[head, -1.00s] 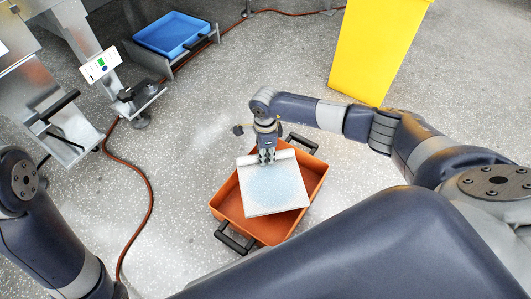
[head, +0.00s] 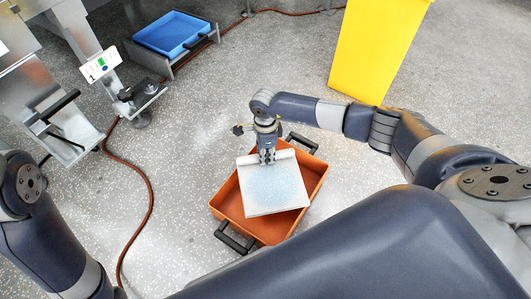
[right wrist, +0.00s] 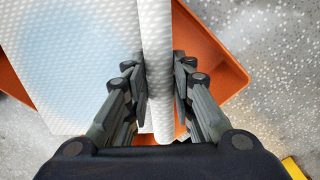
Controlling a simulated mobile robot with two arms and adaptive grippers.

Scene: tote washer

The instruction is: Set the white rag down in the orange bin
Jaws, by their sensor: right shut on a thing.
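The white rag (head: 272,190) is a flat square with a pale blue patch and a rolled or folded edge. My right gripper (head: 267,156) is shut on that edge. In the right wrist view, the fingers of my right gripper (right wrist: 157,85) pinch the rag's raised fold (right wrist: 157,40), and the flat part of the rag (right wrist: 70,60) spreads to the left. The orange bin (head: 228,203) is on the floor beneath the rag, which covers much of its opening. I cannot tell whether the rag touches the bin. My left gripper is out of view.
The bin has black handles (head: 234,238) at two ends. A yellow bin (head: 377,50) stands at the back. A blue tray (head: 172,34) sits back left near steel machinery (head: 60,110). A red-brown hose (head: 148,190) runs along the floor at left.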

